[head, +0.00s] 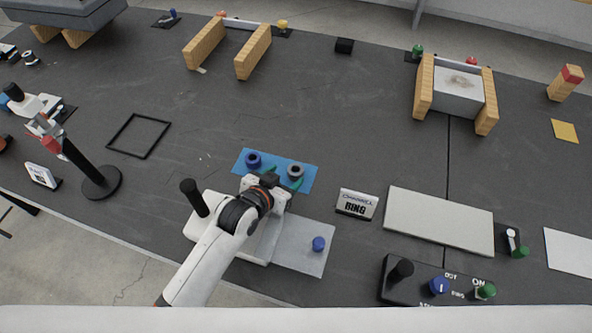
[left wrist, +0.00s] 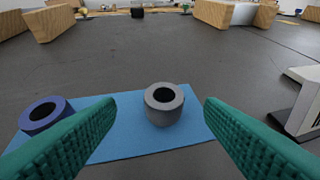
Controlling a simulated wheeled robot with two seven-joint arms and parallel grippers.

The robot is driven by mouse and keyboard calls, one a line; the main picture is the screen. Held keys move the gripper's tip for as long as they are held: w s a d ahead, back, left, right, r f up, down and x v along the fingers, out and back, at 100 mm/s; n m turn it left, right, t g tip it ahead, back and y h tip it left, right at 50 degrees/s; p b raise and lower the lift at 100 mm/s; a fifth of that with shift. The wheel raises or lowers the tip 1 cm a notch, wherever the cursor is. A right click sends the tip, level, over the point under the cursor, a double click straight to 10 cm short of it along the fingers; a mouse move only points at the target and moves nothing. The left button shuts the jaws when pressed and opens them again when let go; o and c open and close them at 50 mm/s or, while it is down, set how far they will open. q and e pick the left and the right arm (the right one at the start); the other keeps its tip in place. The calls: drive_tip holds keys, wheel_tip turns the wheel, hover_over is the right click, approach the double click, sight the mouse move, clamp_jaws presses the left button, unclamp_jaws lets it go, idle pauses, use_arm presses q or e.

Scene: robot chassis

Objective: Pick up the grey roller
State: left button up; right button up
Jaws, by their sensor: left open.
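The grey roller (head: 295,171) is a short ring with a dark hole, standing on the blue mat (head: 275,161). In the left wrist view the grey roller (left wrist: 164,105) is upright near the middle, and the blue mat (left wrist: 128,135) lies under it. My left gripper (head: 284,178) is open and empty, its green fingers at the near side of the roller. In the left wrist view its fingertips (left wrist: 160,103) are spread wide, one to each side of the roller and apart from it. My right gripper is not in view.
A blue roller (head: 253,159) stands on the mat left of the grey one; it also shows in the left wrist view (left wrist: 45,115). A small sign (head: 357,203) stands to the right. A light plate (head: 440,220) lies beyond it. The dark table behind the mat is clear.

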sight(292, 175)
use_arm(q)
drive_tip(key=shift+s+f+x, duration=0.15)
drive_tip(key=shift+f+x, duration=0.05)
drive_tip(key=shift+x, duration=1.1)
drive_tip(key=shift+s+f+x, duration=0.1)
drive_tip(key=shift+f+x, duration=0.05)
drive_tip(key=shift+x, duration=1.1)
drive_tip(key=shift+c, duration=0.2)
drive_tip(key=c, duration=1.1)
